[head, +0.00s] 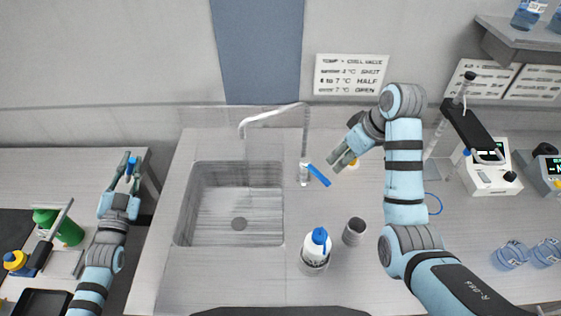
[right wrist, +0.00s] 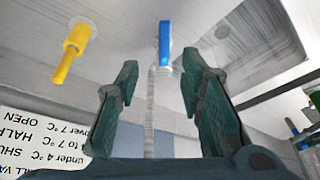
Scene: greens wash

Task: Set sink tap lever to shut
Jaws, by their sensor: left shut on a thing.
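The sink tap (head: 304,140) stands at the basin's right back, its spout reaching left over the basin (head: 188,205). Its blue lever (head: 319,175) points to the front right; it also shows in the right wrist view (right wrist: 164,42). My right gripper (head: 335,162) is open and empty, just right of the blue lever and apart from it. In the right wrist view its fingers (right wrist: 155,85) are spread, with the lever beyond and between them. My left gripper (head: 130,168) is shut on a small blue thing (head: 132,164) at the far left, away from the tap.
A yellow lever (right wrist: 75,50) is near the right gripper. A wall sign (head: 350,74) lists SHUT, HALF and OPEN by temperature. A white bottle with a blue cap (head: 315,252) and a grey cup (head: 354,231) stand in front of the tap. Devices (head: 488,170) stand right.

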